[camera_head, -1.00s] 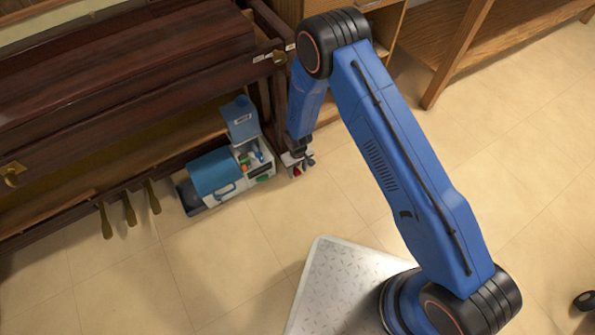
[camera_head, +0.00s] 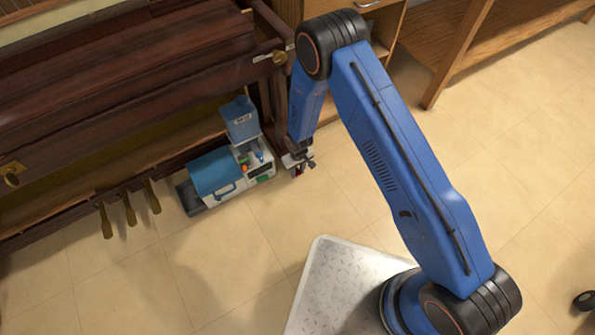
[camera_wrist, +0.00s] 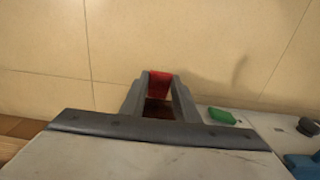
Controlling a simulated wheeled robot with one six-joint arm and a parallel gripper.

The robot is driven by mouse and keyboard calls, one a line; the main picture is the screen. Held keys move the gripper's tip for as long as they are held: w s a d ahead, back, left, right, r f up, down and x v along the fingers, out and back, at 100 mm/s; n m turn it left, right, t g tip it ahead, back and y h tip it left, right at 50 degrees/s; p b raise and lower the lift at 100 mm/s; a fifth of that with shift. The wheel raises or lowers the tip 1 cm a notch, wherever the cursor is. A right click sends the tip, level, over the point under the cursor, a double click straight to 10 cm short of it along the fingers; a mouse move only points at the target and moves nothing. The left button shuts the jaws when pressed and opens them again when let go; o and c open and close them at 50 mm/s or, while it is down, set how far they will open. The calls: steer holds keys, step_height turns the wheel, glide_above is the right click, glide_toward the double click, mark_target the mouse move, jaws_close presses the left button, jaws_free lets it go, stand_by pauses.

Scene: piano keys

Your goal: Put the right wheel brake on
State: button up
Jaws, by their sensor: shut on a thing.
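My gripper (camera_head: 297,163) is low by the right front leg of the dark wooden piano (camera_head: 140,70), close to the floor. In the wrist view its two grey fingers (camera_wrist: 160,98) are shut on a small red piece (camera_wrist: 159,84), which looks like the brake lever. A dark reddish part shows between the fingers below it. In the head view only a speck of red shows at the fingertips. The wheel itself is hidden, so I cannot tell the brake's position.
A pale device with a blue cover (camera_head: 215,172) and a blue container (camera_head: 239,118) stand just left of my gripper. A green piece (camera_wrist: 222,117) shows beside the fingers. Brass pedals (camera_head: 129,209) are further left. The tiled floor in front is clear.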

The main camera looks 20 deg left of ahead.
steer(key=shift+s+d+f+t+y, duration=0.3)
steer(key=shift+f+t+y, duration=0.1)
steer(key=shift+t+y, duration=0.2)
steer(key=shift+s+d+f+t+y, duration=0.15)
steer(key=shift+d+f+t+y, duration=0.1)
steer(key=shift+f+t+y, duration=0.75)
steer(key=shift+t+y, duration=0.4)
steer(key=shift+y, duration=0.3)
steer(key=shift+f, duration=0.1)
steer(key=o, duration=1)
steer(key=shift+o, duration=0.2)
steer(key=v, duration=1.7)
steer(key=shift+s+d, duration=0.35)
